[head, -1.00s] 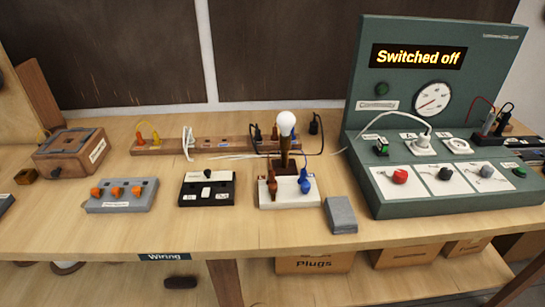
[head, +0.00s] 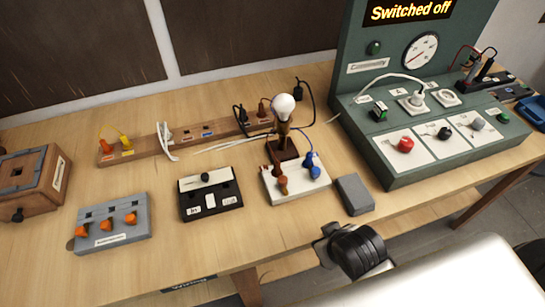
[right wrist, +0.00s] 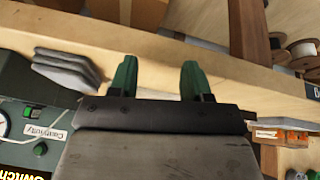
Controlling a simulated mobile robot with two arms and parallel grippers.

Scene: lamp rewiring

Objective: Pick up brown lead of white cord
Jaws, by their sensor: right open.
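A white cord (head: 228,145) lies on the bench behind the black switch block in the head view, running toward the lamp. I cannot make out its brown lead with certainty. A brown plug (head: 283,186) and a blue plug (head: 314,168) stand in the white block (head: 297,193) in front of the bulb lamp (head: 283,106). My right gripper (right wrist: 157,78) is open and empty, its two green fingers apart in the right wrist view. In the head view my right arm comes in at the lower right, in front of the bench. My left gripper is not in view.
A grey block (head: 354,194) sits near the front edge. The green panel (head: 400,174) stands at the right. A grey block with orange knobs (head: 111,222), a black switch block (head: 209,202) and a wooden rail (head: 190,143) stand left of the lamp.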

